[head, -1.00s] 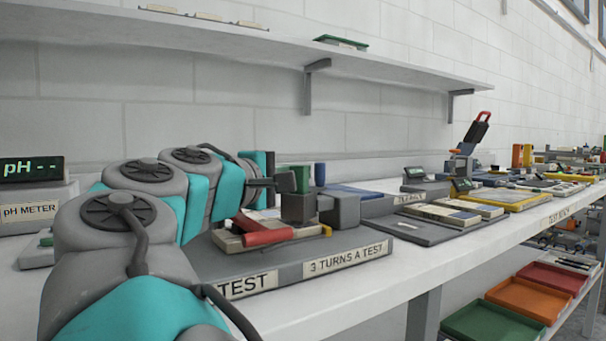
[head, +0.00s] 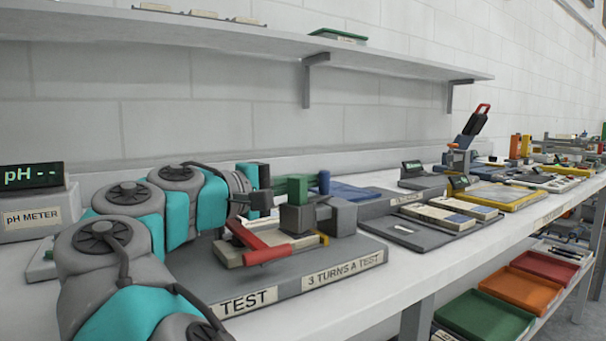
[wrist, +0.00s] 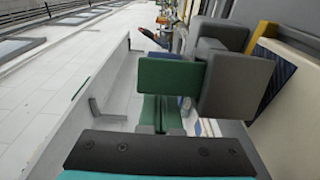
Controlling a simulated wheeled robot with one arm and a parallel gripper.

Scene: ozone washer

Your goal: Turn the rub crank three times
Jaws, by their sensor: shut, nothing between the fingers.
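The rub tester stands on a grey base (head: 215,270) labelled "TEST" and "3 TURNS A TEST". I cannot tell for sure which part is the crank. My gripper (head: 281,186) is at the tester's grey blocks, its green fingers shut and empty. In the wrist view the shut fingers (wrist: 161,112) show a seam, with a green block (wrist: 170,76) just beyond and a grey block (wrist: 236,87) at the right. Contact cannot be told.
A pH meter (head: 35,216) is at the left, partly behind my arm. Flat trays and instruments (head: 425,225) line the bench to the right. A wall shelf (head: 230,48) runs above. Coloured trays (head: 535,290) are below the bench. Bare bench shows along the front edge.

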